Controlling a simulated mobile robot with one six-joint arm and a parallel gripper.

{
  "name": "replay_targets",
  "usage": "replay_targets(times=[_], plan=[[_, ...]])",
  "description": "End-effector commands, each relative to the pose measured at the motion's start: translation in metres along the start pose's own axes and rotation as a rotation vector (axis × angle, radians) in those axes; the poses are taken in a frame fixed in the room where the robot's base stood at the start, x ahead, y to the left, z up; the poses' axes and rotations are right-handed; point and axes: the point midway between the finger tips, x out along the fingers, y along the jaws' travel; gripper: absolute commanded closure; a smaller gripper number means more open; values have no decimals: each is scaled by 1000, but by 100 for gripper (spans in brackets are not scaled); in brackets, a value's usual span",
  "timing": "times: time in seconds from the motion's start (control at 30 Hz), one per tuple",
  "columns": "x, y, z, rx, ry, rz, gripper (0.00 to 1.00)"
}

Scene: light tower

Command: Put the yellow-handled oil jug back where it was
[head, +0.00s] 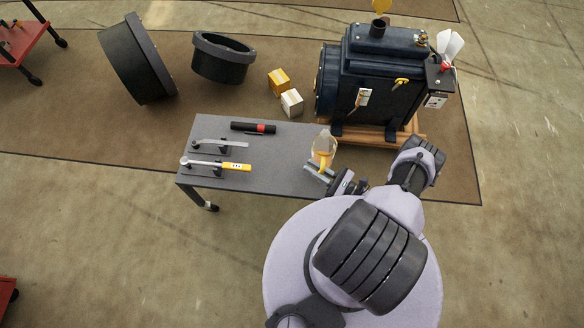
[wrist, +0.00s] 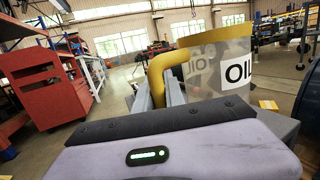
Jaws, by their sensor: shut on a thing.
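The oil jug (head: 324,146) is translucent with a yellow handle and shows over the right end of the grey table (head: 275,180). In the wrist view the jug (wrist: 222,68) fills the upper right, with a yellow rim and a white "OIL" label. My gripper (head: 321,171) is shut on the jug's yellow handle, with a finger on each side of it in the wrist view (wrist: 158,92). The jug looks about upright. I cannot tell whether its base touches the table top. My arm hides part of the table's right end.
A torch (head: 253,128), a wrench (head: 220,144) and a yellow-handled tool (head: 216,164) lie on the table's left half. The dark blue machine (head: 375,85) stands behind on a wooden pallet. Two boxes (head: 285,90) and two black rings (head: 222,58) are on the floor behind.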

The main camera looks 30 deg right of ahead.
Motion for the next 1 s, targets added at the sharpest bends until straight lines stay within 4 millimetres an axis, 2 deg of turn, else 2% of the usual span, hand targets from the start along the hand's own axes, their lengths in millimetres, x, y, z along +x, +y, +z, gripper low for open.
replay_targets(times=[0.1, 0.2, 0.3, 0.4, 0.57, 0.9, 0.93, 1.0], plan=[[33, 10, -11, 4, -1, 8, 100], [55, 15, -16, 2, 0, 5, 100], [68, 18, -18, 1, -1, 3, 100], [72, 19, -25, -1, 0, -1, 100], [66, 19, -56, 0, 1, -2, 100], [66, 19, -56, 0, 1, -2, 100], [66, 19, -56, 1, 2, -2, 82], [66, 19, -56, 1, 2, -1, 68]])
